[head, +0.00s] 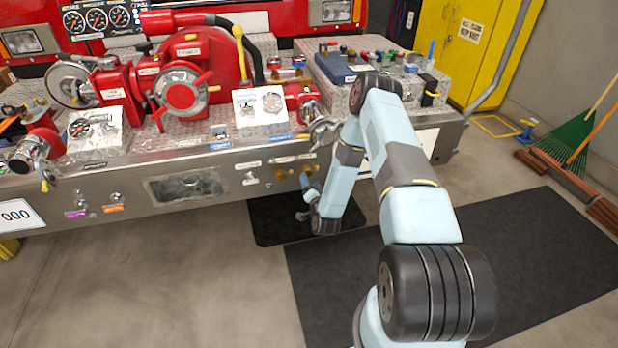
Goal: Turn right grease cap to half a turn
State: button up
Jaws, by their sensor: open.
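A small brass grease cap (306,168) sits on the bumper's front face at the right, below a small label. I take it to be the right one. Another brass cap (281,175) is to its left. My gripper (305,182) is small in view, low at the bumper face, close to the right cap. It is open and holds nothing that I can see. Whether its fingers are around the cap or only near it, I cannot tell. The cap's turn angle is too small to read.
A recessed panel (187,186) lies left. Dark mats (480,260) cover the floor right; a rake (572,135) leans at the far right.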

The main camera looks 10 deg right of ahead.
jog(key=s, duration=0.7)
jog(key=shift+s, duration=0.15)
